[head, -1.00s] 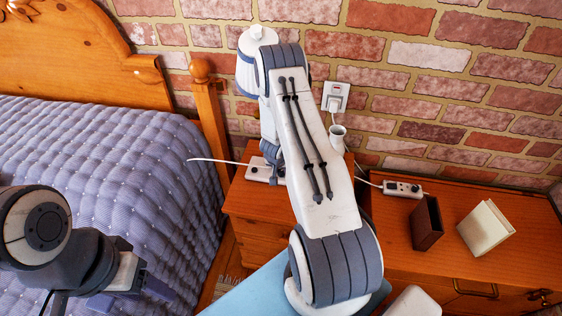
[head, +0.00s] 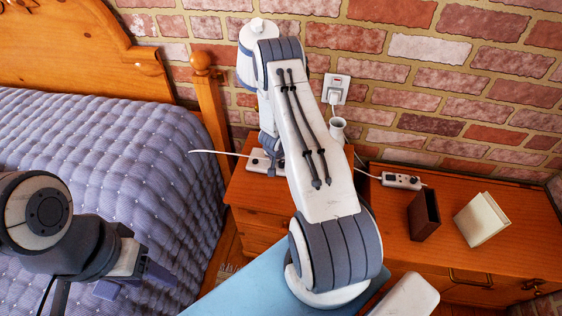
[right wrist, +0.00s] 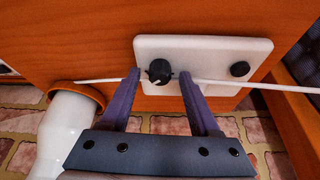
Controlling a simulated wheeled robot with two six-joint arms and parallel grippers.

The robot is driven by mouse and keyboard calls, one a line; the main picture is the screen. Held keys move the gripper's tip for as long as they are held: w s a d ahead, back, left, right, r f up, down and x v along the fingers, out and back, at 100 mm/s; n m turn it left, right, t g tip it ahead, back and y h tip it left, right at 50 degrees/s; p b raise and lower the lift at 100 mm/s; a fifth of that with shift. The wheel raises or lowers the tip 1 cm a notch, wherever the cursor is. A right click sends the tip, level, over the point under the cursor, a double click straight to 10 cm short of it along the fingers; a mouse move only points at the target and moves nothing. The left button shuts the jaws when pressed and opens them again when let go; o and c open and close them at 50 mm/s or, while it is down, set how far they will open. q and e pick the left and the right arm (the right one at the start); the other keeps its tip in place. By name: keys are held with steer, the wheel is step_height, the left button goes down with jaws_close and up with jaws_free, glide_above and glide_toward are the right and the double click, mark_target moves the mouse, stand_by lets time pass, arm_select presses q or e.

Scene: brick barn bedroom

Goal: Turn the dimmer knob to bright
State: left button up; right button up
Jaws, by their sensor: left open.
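The dimmer is a white plate (right wrist: 205,57) with two black knobs, on the orange wooden nightstand top in the right wrist view. One knob (right wrist: 159,70) sits between the fingertips of my right gripper (right wrist: 160,78), which is open with a small gap at each side. The other knob (right wrist: 239,69) is outside the fingers. In the head view the white plate (head: 257,163) shows only partly behind my right arm, and the right fingers are mostly hidden there. My left gripper (head: 135,275) is open and empty above the bed at lower left.
A white cord (right wrist: 275,87) runs by the plate. A white vase (head: 338,128) stands beside my right arm. A second white box (head: 400,180), a brown holder (head: 424,214) and a cream book (head: 482,219) stand on the right cabinet. The brick wall is behind, the bed (head: 120,150) left.

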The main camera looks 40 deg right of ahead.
steer(key=p+v, duration=0.1)
steer(key=v, duration=0.9)
steer(key=shift+r, duration=0.25)
steer(key=shift+a, duration=0.1)
